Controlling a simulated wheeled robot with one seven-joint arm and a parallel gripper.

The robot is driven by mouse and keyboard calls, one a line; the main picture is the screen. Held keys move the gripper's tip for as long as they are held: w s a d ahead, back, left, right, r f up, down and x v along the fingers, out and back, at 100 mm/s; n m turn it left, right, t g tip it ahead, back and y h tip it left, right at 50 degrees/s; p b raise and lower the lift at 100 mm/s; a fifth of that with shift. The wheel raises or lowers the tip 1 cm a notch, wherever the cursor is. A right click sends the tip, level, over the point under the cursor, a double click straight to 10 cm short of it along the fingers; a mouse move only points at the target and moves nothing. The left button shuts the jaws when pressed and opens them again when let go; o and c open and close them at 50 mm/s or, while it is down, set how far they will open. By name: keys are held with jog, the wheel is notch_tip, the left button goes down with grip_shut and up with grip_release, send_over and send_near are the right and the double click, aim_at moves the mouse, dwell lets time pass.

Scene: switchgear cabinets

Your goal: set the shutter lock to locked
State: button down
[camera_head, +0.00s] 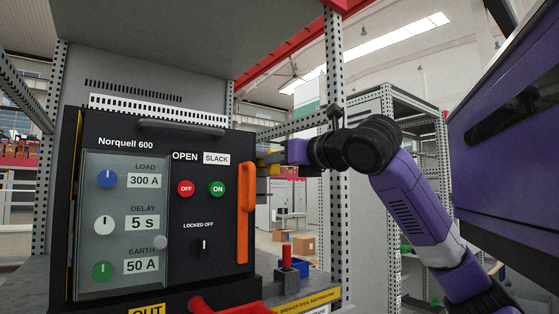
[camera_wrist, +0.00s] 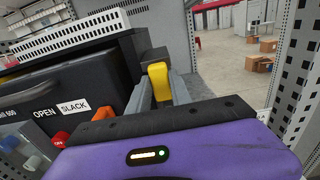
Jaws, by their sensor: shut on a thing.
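A yellow lever (camera_wrist: 158,80) stands out from a dark grey block (camera_wrist: 153,57) on the right side of the black breaker unit (camera_head: 215,150). My gripper (camera_wrist: 160,92) is shut on this lever, with one grey finger on each side of it. In the head view the yellow lever (camera_head: 268,157) shows only in part, beside the top of the orange handle (camera_head: 245,213). I see no label naming it as the shutter lock, and its lock position cannot be read. A black knob (camera_head: 202,247) under "LOCKED OFF" sits on the breaker front, apart from my gripper.
The breaker front carries a red OFF button (camera_head: 186,188), a green ON button (camera_head: 217,188) and a clear cover over several dials. A perforated post (camera_head: 335,220) stands close right of the breaker. A red-topped peg (camera_head: 287,255) stands below. Open floor lies behind.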

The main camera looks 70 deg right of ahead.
jog(key=shift+s, duration=0.1)
dwell(0.7)
jog(key=v, duration=0.4)
jog(key=c, duration=1.2)
grip_release()
jog(key=shift+o, duration=0.2)
jog(key=shift+s+a, duration=0.1)
jog(key=shift+a, duration=0.05)
